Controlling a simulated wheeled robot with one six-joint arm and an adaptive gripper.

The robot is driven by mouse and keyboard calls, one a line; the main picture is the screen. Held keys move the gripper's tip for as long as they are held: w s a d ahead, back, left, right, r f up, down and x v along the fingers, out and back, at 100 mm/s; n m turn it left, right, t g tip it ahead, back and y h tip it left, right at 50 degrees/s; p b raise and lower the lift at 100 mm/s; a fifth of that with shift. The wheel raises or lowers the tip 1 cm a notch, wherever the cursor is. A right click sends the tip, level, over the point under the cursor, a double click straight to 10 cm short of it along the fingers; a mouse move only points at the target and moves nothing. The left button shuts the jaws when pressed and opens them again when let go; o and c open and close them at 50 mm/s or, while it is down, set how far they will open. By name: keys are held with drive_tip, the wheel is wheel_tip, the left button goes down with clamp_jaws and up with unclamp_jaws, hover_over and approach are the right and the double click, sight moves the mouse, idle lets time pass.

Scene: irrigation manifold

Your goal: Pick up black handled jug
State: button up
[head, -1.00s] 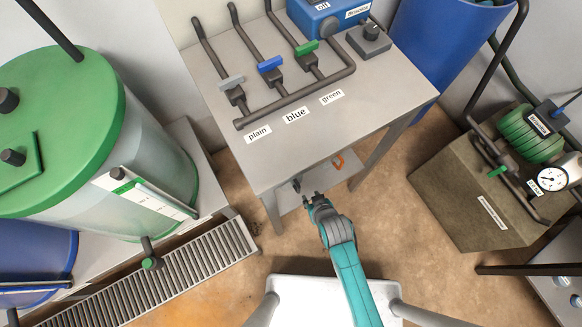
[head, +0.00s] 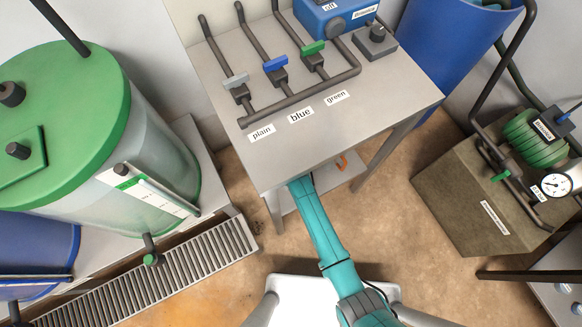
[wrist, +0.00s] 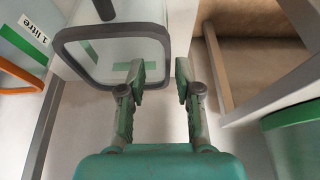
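In the wrist view, a clear jug (wrist: 115,45) with a thick dark grey band around its edge and a dark upright part fills the upper left. It looks like the black-handled jug; which part is its handle is hard to tell. My gripper (wrist: 160,82) is open, with its two fingers apart and nothing visibly between them. The left finger overlaps the jug's near right edge in the picture; contact cannot be told. In the head view the gripper and this jug are hidden under the bench top.
A second jug (wrist: 28,32), labelled "1 litre" with an orange band, is at the wrist view's left. The bench (head: 300,140) stands over my arm; its lower shelf (head: 335,178) shows below. A green-rimmed object (wrist: 292,130) is at the wrist view's lower right.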

drive_tip(key=x, duration=0.3)
drive_tip(key=s+x, duration=0.1)
drive_tip(key=x, duration=0.1)
drive_tip(key=shift+w+a+f, duration=0.15)
drive_tip(key=shift+f, duration=0.35)
clamp_jaws()
